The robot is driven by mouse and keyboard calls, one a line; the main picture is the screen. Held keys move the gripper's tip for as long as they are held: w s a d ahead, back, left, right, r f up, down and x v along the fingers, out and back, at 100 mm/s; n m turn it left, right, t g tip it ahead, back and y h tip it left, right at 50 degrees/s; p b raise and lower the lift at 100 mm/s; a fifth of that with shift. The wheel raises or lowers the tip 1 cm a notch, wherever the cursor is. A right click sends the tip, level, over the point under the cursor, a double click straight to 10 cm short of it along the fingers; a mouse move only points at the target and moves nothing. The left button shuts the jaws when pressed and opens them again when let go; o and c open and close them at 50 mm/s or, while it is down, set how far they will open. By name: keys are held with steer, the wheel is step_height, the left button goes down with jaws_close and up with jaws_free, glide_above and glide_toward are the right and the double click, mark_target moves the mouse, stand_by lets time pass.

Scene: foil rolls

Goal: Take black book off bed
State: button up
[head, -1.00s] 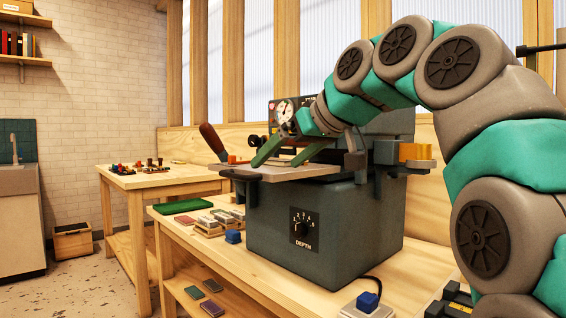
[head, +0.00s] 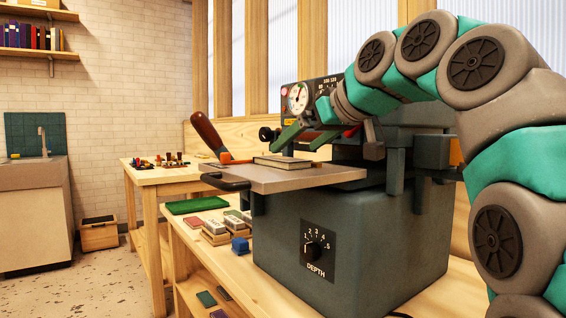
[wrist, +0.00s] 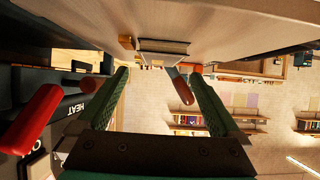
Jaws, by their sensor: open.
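The book (head: 283,162), with a dark cover and pale page edges, lies flat on the grey metal bed (head: 330,178) of the press. My gripper (head: 292,149) is open and empty, with its green fingers just above and behind the book. In the wrist view, which appears upside down, the book (wrist: 164,48) shows just beyond the gap between my open fingers (wrist: 159,73). I cannot tell whether a finger touches it. The cover's exact colour is hard to read in this light.
A green mat (head: 197,205) and small blocks (head: 215,226) lie on the bench. A second table (head: 150,175) stands behind.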

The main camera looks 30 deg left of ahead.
mark_target(281, 159)
steer(key=x, duration=0.5)
steer(key=shift+f, duration=0.1)
steer(key=shift+c, duration=0.2)
steer(key=c, duration=1.4)
steer(key=shift+c, duration=0.2)
